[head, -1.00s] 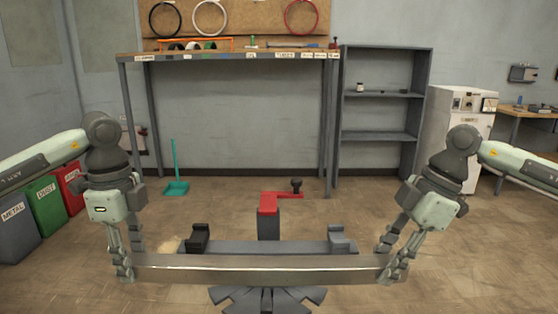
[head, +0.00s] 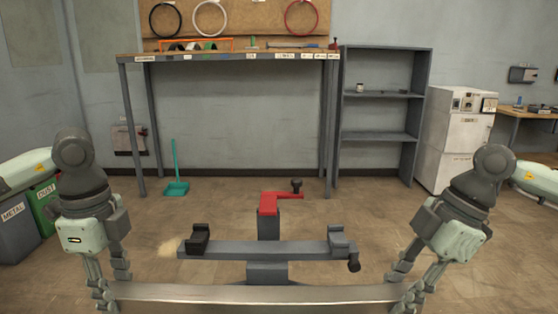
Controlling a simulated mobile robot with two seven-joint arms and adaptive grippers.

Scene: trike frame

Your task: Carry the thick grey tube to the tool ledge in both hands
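The thick grey tube (head: 255,293) spans the bottom of the head view, level and crosswise, in front of the work stand. My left gripper (head: 110,290) is shut on its left end. My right gripper (head: 404,290) is shut on its right end. The fingertips are partly hidden at the tube and the picture's lower edge. The tube is clear of the stand's cradles. A tall ledge with tools on it, likely the tool ledge (head: 220,58), stands against the back wall.
The work stand with its grey crossbar (head: 265,250), black cradle (head: 198,238), grey cradle (head: 340,238) and red clamp arm (head: 268,203) is between me and the ledge. A teal dustpan (head: 177,188), open shelf (head: 381,137) and white cabinet (head: 455,140) stand behind.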

